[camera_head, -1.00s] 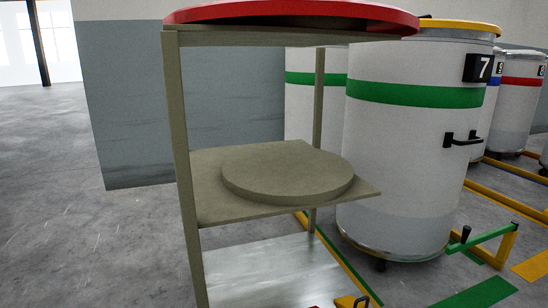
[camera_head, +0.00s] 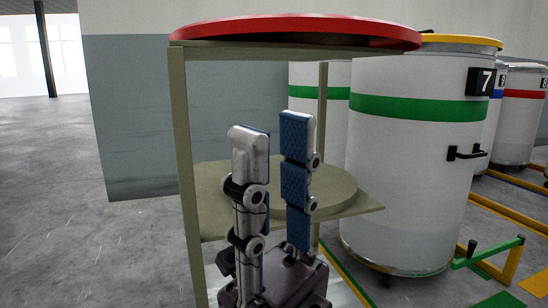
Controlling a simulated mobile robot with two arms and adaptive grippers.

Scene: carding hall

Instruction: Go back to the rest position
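My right gripper (camera_head: 276,140) stands upright in the lower middle of the head view, fingers pointing up. Its two fingers with blue pads are apart, and nothing shows between them. It is in front of a beige stand (camera_head: 186,150) and hides part of the stand's middle shelf and the round disc (camera_head: 335,185) on it. My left gripper is not in view.
A red round lid (camera_head: 295,30) lies on top of the stand. A white drum (camera_head: 405,185) with a green band and number 7 stands to the right, with more drums behind. Yellow and green floor frames (camera_head: 488,252) lie at lower right. Open grey floor (camera_head: 70,200) is on the left.

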